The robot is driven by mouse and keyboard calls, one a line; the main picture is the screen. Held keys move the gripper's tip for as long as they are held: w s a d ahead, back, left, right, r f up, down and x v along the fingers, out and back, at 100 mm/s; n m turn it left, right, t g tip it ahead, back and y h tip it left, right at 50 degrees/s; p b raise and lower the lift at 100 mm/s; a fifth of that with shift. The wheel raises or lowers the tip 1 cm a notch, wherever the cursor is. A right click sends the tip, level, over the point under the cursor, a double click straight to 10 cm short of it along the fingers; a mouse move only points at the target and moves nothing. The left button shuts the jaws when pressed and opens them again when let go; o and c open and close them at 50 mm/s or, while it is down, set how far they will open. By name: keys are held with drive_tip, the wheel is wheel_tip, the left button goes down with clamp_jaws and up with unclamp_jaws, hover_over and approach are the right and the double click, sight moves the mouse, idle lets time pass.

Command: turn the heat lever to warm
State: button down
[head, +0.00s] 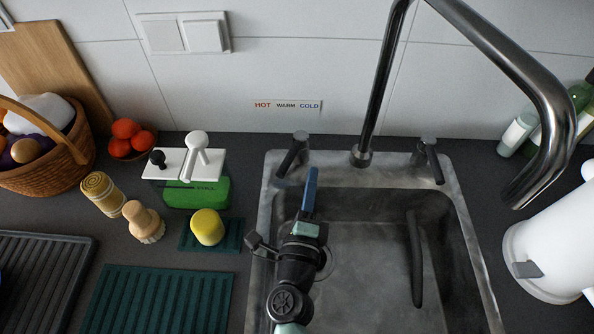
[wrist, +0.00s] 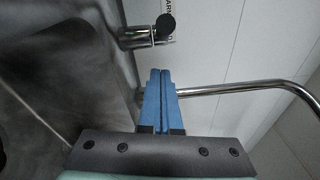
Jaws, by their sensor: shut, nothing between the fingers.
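The heat lever (head: 292,155) is a dark metal handle at the sink's back left corner, below the HOT WARM COLD sign (head: 287,106). Its free end slants to the front left, toward the HOT side. My gripper (head: 312,172) has blue fingers, shut and empty, just right of the lever, with a visible gap in the picture. In the wrist view, the lever (wrist: 138,38) with its round black end is beyond the fingertips (wrist: 160,72), apart from them. Part of the word WARM shows on the wall there.
The tall chrome faucet (head: 376,80) rises right of my gripper, and a second handle (head: 430,160) stands beyond it. The sink basin (head: 370,270) lies below my arm. A soap caddy (head: 188,164) with a white top stands left of the lever, with a yellow sponge (head: 207,227) in front.

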sight(285, 171)
drive_tip(key=shift+w+a+r+p, duration=0.15)
drive_tip(key=shift+w+a+r, duration=0.1)
drive_tip(key=shift+a, duration=0.45)
drive_tip(key=shift+w+a+r+p, duration=0.1)
drive_tip(key=shift+w+a+p, duration=0.1)
drive_tip(key=shift+a, duration=0.5)
drive_tip(key=shift+w+a+p, duration=0.2)
drive_tip(key=shift+a+p, duration=0.35)
drive_tip(key=shift+a, duration=0.6)
drive_tip(key=shift+d+f, duration=0.1)
